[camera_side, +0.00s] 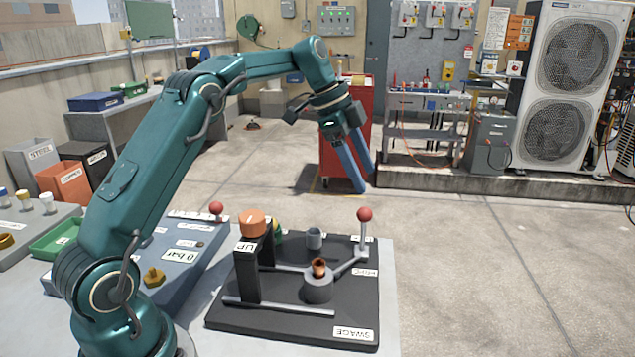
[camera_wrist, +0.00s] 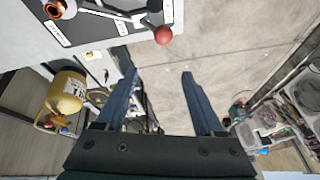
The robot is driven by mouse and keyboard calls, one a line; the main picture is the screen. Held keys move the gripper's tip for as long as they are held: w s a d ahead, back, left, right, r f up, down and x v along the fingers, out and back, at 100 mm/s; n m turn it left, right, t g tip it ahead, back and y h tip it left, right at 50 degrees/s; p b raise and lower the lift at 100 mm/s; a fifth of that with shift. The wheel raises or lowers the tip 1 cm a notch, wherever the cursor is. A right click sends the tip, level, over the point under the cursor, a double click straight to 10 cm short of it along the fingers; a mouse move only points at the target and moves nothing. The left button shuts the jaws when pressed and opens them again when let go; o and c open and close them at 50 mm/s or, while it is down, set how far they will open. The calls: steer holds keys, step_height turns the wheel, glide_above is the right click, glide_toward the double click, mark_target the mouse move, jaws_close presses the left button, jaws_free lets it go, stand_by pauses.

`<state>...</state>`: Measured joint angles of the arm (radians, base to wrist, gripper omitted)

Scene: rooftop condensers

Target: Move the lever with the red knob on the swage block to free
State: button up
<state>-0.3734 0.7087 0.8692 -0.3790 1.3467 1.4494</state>
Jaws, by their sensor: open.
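The swage block (camera_side: 230,318) is a dark plate on the bench, with a SWAGE label at its front. Its lever (camera_side: 348,264) runs from the round hub, which holds a copper piece (camera_side: 319,267), to an upright post with a red knob (camera_side: 364,214) at the right edge. A label beside the lever's end is too small to read surely. My gripper (camera_side: 363,182) is open and empty, pointing down, above the knob in the side view. In the wrist view the red knob (camera_wrist: 164,35) lies beyond my open fingertips (camera_wrist: 158,74), not between them.
Another red knob (camera_side: 216,207) rises from the grey panel reading 0 bar (camera_side: 215,250). A red cabinet (camera_side: 335,160) stands behind. Floor right of the bench is clear.

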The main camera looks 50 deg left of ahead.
steer(key=s+d+r+n+t+y, duration=0.1)
steer(key=s+d+r+n, duration=0.1)
steer(key=s+d+r, duration=0.85)
steer(key=s+a+f+n+y, duration=0.1)
steer(key=s+f+n, duration=0.6)
steer(key=s, duration=0.8)
steer(key=shift+a+f+t+y, duration=0.3)
steer(key=shift+a+f+t, duration=0.1)
steer(key=shift+f, duration=1.2)
